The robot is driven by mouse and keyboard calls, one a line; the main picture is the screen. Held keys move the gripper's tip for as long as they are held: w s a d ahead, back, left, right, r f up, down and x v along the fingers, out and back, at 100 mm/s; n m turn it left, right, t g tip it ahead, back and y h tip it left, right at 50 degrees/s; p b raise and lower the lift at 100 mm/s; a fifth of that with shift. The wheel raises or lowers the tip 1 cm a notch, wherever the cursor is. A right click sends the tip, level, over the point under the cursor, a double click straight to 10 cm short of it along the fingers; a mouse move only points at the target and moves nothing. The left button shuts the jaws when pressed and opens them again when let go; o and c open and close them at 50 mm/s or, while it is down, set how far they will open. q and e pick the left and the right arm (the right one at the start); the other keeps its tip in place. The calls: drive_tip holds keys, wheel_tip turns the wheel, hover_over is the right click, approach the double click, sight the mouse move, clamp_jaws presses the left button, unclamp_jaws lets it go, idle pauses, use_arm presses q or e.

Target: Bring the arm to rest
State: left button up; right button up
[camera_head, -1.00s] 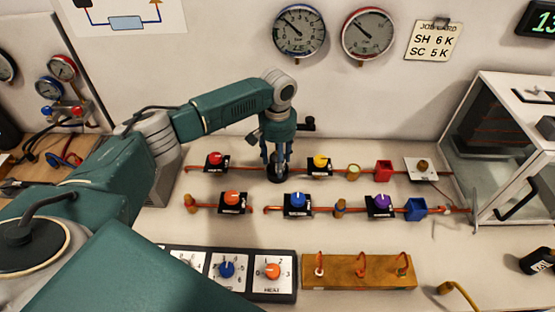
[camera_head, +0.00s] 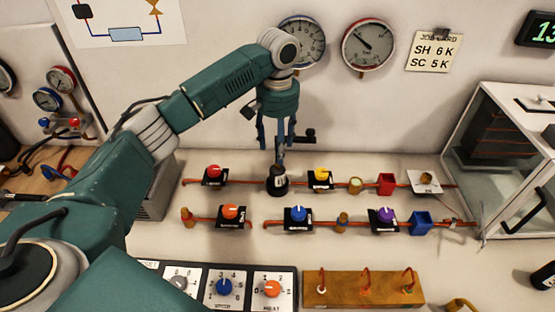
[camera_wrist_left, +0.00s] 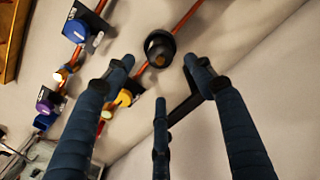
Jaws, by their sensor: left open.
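My left arm (camera_head: 215,90) reaches in from the left and bends down at the wrist. Its left gripper (camera_head: 272,146) is open and empty. Its fingers point down above a black cylindrical piece (camera_head: 278,184), which stands in the upper pipe row. In the left wrist view, the spread blue fingers of the gripper (camera_wrist_left: 160,72) show nothing between them. The black piece (camera_wrist_left: 160,48) lies beyond the fingertips there, apart from them. The left gauge (camera_head: 301,42) is partly covered by my wrist. My right gripper is not in view.
Valves with red (camera_head: 213,171), yellow (camera_head: 320,174), orange (camera_head: 231,213), blue (camera_head: 298,214) and purple (camera_head: 384,215) knobs sit on two copper pipe rows. A dial panel (camera_head: 222,288) and wooden block (camera_head: 363,289) lie in front. A glass case (camera_head: 512,150) stands right.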

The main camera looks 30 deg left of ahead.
use_arm(q)
drive_tip(key=shift+r, duration=0.4)
